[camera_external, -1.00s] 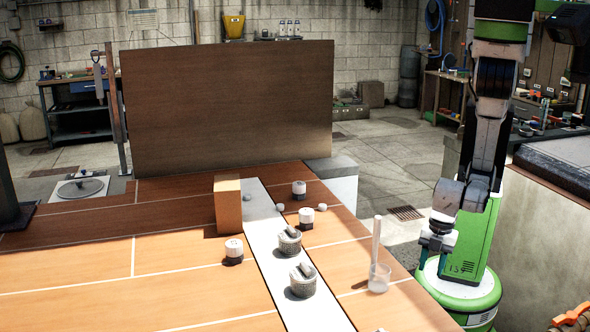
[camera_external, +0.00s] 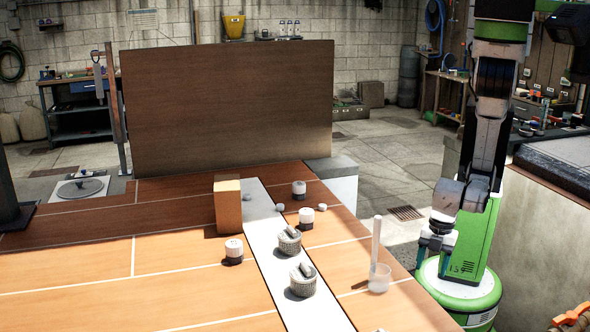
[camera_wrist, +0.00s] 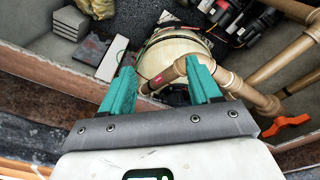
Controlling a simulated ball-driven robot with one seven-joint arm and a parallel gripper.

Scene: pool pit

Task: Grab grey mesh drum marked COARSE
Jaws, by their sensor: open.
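Two grey mesh drums stand on the pale strip of the orange table: a farther mesh drum (camera_external: 289,243) and a nearer mesh drum (camera_external: 302,284). Each has a grey piece on top. No marking is readable on either, so I cannot tell which is COARSE. My gripper (camera_external: 436,243) hangs beyond the table's right edge, well apart from both drums. In the wrist view my gripper (camera_wrist: 160,82) shows two teal fingers spread apart with nothing held. No drum shows in the wrist view.
A clear beaker (camera_external: 379,279) with a tall rod stands at the table's right edge. White-topped dark pots (camera_external: 233,251) and a wooden block (camera_external: 228,206) stand around the strip. A large brown panel (camera_external: 228,107) rises behind. Pipes (camera_wrist: 275,60) lie below my gripper.

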